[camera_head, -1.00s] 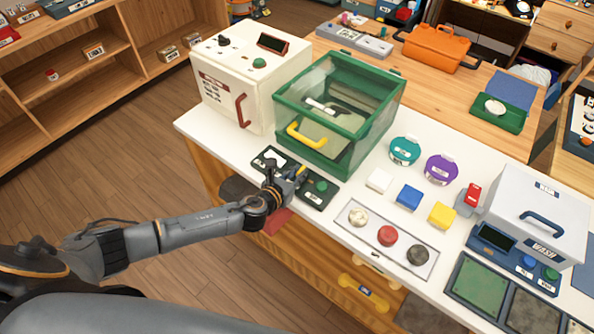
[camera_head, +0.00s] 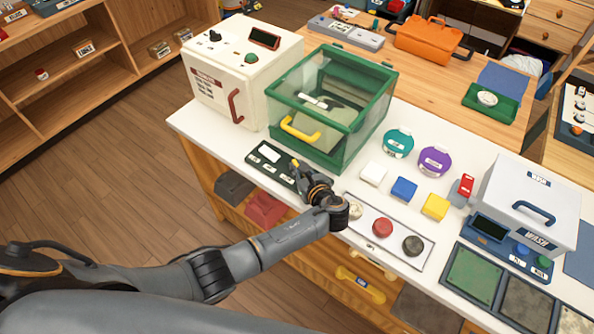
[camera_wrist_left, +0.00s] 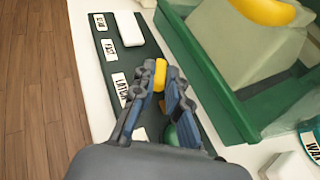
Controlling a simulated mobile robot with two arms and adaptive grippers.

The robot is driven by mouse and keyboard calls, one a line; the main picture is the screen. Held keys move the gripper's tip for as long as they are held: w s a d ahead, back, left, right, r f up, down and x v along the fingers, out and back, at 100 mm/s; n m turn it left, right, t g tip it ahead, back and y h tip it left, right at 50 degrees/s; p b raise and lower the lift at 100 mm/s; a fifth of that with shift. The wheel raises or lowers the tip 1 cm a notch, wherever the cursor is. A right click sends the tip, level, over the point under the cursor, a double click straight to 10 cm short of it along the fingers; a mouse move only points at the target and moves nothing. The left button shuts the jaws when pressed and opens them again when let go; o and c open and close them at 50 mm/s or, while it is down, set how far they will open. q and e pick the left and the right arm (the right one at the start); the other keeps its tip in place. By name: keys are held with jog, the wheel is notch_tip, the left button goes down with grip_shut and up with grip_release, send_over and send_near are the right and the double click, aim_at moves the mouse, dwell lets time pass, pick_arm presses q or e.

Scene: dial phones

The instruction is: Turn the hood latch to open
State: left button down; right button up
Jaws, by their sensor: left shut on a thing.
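A dark control panel (camera_head: 254,157) lies on the white counter in front of the green-framed glass hood (camera_head: 333,108). In the left wrist view the panel (camera_wrist_left: 104,35) carries a white switch (camera_wrist_left: 130,28), a label reading LATCH and a yellow latch knob (camera_wrist_left: 160,72). My left gripper (camera_wrist_left: 161,86) is shut on the yellow knob, with a finger on each side of it. In the head view my left gripper (camera_head: 304,176) is over the panel and hides part of it. A green button (camera_wrist_left: 172,134) is partly hidden beneath the fingers. The hood, with its yellow handle (camera_head: 300,128), looks closed.
A cream machine (camera_head: 238,78) stands left of the hood. A plate with round knobs (camera_head: 382,228), coloured blocks (camera_head: 404,189) and two round containers (camera_head: 434,160) lie to the right. A white WASH box (camera_head: 528,200) stands farther right.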

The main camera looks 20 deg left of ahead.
pick_arm(q)
jog(key=shift+w+d+n+g+y+b, duration=0.1)
jog(key=shift+w+n+g+y+b, duration=0.05)
jog(key=shift+n+g+y+b, duration=0.6)
jog(key=shift+w+d+n+g+y+b, duration=0.1)
jog(key=shift+n+g+y+b, duration=0.5)
jog(key=shift+n, duration=0.25)
jog(key=c, duration=1.3)
grip_release()
jog(key=shift+c, duration=0.2)
